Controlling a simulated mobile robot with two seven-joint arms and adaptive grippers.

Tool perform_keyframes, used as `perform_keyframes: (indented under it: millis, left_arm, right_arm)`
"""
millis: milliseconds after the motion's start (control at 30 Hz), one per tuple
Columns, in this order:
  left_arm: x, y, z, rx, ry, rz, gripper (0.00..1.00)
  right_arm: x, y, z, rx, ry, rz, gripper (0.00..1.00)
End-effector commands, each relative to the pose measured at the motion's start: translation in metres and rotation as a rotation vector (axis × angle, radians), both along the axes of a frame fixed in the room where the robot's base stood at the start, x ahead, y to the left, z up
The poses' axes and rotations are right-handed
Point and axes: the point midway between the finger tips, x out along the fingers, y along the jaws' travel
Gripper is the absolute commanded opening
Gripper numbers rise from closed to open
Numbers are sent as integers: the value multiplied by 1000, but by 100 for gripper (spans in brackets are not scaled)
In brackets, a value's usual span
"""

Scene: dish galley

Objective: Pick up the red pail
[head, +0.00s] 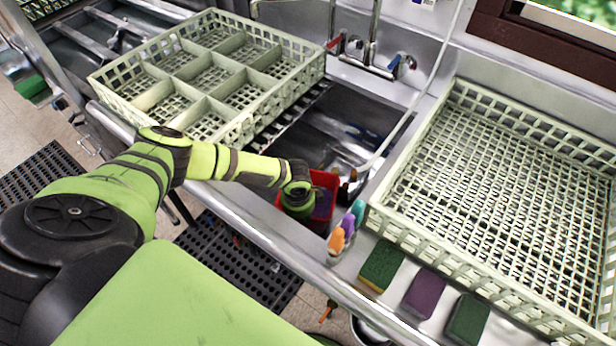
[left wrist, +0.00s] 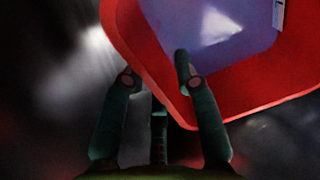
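The red pail (head: 324,179) sits at the front edge of the sink basin, partly hidden by my left wrist in the head view. In the left wrist view, the pail (left wrist: 250,102) shows a thick red rim around a purplish inside. My left gripper (left wrist: 153,70) is at the near corner of the pail, with its fingers apart. The left finger lies outside the red wall and the right finger overlaps the rim towards the inside. Whether either finger touches the wall I cannot tell. My right gripper is in neither view.
A divided pale-green rack (head: 245,125) stands left of the sink (head: 345,120), and an open rack (head: 450,105) stands right. Orange (head: 336,242), purple (head: 348,226) and teal (head: 358,210) handles stand beside the pail. Sponges (head: 382,265) line the counter's front edge. Faucet pipes rise behind.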

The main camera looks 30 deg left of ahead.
Motion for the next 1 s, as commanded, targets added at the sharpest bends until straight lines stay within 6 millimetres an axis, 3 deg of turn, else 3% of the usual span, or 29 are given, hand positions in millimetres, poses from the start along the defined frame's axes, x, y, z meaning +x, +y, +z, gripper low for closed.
perform_keyframes:
  millis: [67,133,167,667,1000]
  left_arm:
    - [0,0,0,0,0,0,30]
    - [0,0,0,0,0,0,2]
    - [0,0,0,0,0,0,0]
    - [4,0,11,-4,-9,0,0]
    - [4,0,66,-3,-13,-1,0]
  right_arm:
    - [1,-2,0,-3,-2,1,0]
    - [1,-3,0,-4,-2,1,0]
    - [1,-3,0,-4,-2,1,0]
    - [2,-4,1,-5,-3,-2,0]
    - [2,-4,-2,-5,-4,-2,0]
